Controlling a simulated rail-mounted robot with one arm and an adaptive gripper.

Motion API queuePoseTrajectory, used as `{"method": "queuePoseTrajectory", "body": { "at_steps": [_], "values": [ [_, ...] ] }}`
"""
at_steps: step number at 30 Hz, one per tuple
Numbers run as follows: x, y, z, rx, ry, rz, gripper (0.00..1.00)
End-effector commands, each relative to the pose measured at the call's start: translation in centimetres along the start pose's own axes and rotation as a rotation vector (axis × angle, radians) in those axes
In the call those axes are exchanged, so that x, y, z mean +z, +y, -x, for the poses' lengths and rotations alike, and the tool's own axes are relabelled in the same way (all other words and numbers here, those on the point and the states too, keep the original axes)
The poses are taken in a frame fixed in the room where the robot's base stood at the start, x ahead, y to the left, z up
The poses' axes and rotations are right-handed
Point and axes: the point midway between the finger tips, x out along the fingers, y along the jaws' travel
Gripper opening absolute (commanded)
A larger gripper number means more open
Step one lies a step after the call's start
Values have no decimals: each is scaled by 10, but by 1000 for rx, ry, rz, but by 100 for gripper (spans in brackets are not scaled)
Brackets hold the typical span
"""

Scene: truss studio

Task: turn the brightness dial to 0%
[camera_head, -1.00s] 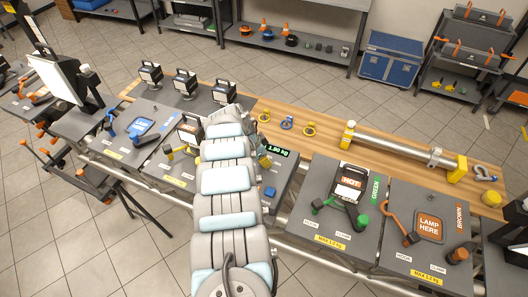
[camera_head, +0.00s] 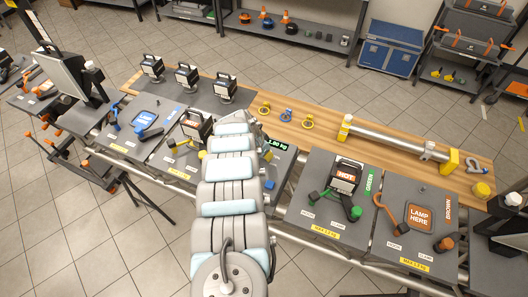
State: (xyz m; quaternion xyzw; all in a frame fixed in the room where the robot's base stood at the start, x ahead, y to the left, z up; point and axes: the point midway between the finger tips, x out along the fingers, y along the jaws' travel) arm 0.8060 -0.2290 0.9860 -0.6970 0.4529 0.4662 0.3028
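I cannot make out a brightness dial or any 0% mark in the head view. A square panel light (camera_head: 64,77) stands on a post at the far left, and its face looks grey. Small black-framed work lamps stand on the bench; one (camera_head: 346,175) reads HOT on the green station, and another (camera_head: 196,125) stands just left of my arm. My arm rises from the bottom middle and ends over the bench near a 1.90 kg display (camera_head: 276,144). My gripper is hidden behind the arm, so its fingers do not show.
The bench holds the green station (camera_head: 325,207), an empty brown station reading LAMP HERE (camera_head: 417,222), and a blue-marked station (camera_head: 134,130). A metal tube (camera_head: 385,138) lies in yellow holders at the back right. A blue case (camera_head: 392,48) and shelves stand behind.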

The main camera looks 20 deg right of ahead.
Motion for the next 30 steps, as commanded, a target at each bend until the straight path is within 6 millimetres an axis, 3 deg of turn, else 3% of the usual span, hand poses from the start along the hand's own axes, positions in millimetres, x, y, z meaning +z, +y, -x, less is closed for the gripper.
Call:
{"method": "queuePoseTrajectory", "body": {
  "at_steps": [10, 11, 14, 30],
  "values": [
    [0, 1, -2, -1, 1, 2, 0],
    [0, 1, -2, -1, 0, 2, 34],
    [0, 0, -2, -1, 0, 1, 60],
    [0, 0, 8, 1, 2, 2, 60]
  ]
}}
